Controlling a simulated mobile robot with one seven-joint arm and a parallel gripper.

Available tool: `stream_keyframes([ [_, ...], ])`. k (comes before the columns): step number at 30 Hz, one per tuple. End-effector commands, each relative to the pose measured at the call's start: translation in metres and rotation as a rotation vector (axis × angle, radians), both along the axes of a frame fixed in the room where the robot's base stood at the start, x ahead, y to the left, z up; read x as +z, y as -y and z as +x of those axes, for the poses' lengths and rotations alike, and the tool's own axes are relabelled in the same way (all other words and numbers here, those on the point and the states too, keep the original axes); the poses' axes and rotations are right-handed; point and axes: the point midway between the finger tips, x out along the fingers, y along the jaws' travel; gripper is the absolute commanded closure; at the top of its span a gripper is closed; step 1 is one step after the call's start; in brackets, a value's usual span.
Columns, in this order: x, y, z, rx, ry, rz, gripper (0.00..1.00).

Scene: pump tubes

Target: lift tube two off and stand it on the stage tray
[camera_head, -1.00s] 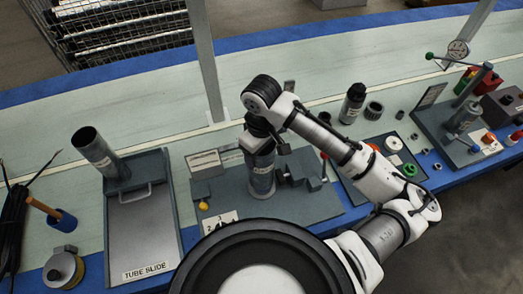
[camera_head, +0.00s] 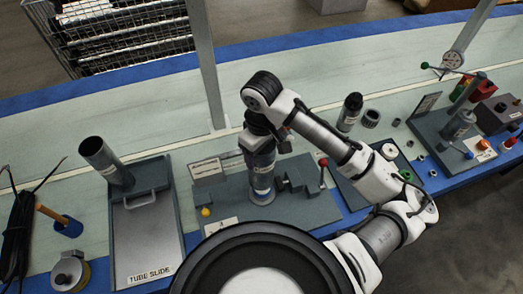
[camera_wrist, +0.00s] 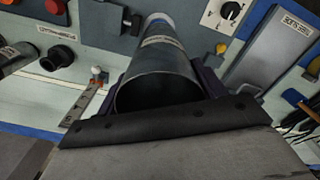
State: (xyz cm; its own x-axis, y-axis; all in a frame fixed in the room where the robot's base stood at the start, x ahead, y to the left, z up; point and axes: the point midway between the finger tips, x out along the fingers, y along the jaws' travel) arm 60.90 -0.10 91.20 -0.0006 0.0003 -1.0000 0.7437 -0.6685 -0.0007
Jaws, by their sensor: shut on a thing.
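My gripper (camera_head: 261,150) is shut on the upper part of a grey metal tube (camera_head: 262,178) with a pale label. The tube is upright over the grey fixture plate (camera_head: 300,212). In the wrist view my gripper (camera_wrist: 165,84) has a dark jaw on either side of the tube (camera_wrist: 160,65), whose open mouth faces the camera. A bluish ring shows at its lower end; I cannot tell whether the tube is clear of its seat. A second grey tube (camera_head: 103,158) stands at the back of the tray labelled TUBE SLIDE (camera_head: 147,235).
A dark clamp block (camera_head: 303,175) and a red-tipped lever (camera_head: 322,165) are close to the right of the held tube. A sign (camera_head: 206,170) stands to its left. The pale bench behind is mostly clear.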

Motion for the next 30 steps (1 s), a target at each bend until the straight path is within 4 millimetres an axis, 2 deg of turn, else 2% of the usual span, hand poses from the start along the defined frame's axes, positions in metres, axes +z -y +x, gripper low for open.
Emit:
stream_keyframes([
  [30,0.051,0.000,0.000,0.001,0.003,-0.001,0.64],
])
